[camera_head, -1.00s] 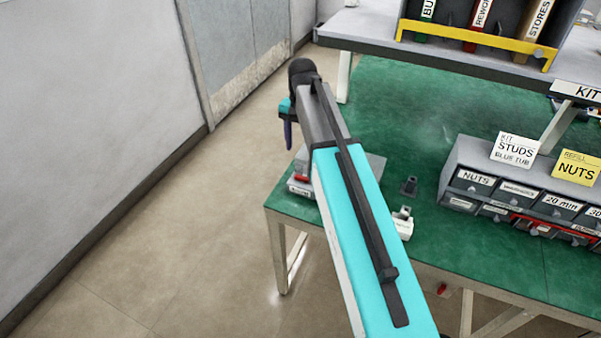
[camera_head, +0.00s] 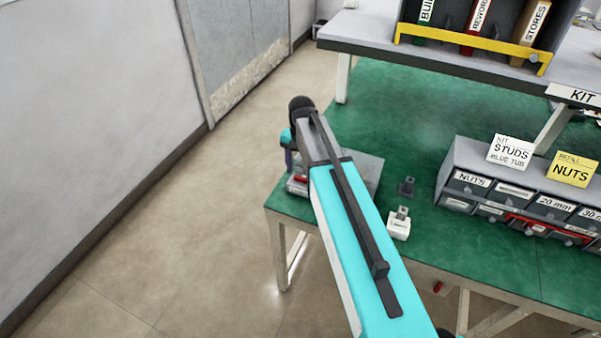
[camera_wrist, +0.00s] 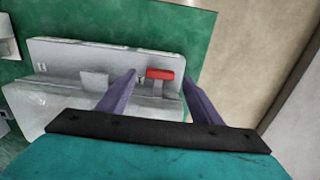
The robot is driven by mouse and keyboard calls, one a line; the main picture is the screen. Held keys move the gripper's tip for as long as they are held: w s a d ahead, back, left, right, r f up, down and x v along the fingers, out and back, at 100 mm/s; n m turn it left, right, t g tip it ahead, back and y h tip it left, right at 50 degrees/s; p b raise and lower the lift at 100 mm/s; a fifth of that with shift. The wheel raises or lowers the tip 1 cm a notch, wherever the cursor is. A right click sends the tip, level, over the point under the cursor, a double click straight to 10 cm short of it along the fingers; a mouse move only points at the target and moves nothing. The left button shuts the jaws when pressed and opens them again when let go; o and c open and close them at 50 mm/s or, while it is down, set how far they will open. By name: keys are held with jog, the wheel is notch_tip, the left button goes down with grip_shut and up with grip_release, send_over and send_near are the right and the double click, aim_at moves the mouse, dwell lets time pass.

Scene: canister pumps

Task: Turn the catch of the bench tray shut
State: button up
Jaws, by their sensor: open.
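The bench tray (camera_head: 367,172) is a grey metal box at the left front corner of the green bench, partly hidden behind my arm. In the wrist view the tray (camera_wrist: 70,60) fills the left and middle. Its catch (camera_wrist: 160,74) has a red handle lying crosswise on a grey stem, at the tray's right part. A bit of red also shows in the head view (camera_head: 300,179). My gripper (camera_wrist: 158,82) is open, its two purple fingers on either side of the red handle, apart from it as far as I can see. Fingertip height above the tray is unclear.
A white block (camera_head: 399,226) and a small dark fitting (camera_head: 407,187) stand right of the tray. A drawer unit (camera_head: 530,195) with labels stands farther right. A raised shelf (camera_head: 440,62) crosses the back. Bare floor (camera_head: 190,230) lies left of the bench.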

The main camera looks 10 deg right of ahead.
aim_at(301, 179)
jog(key=shift+f, duration=1.25)
jog(key=c, duration=1.1)
jog(key=shift+o, duration=0.2)
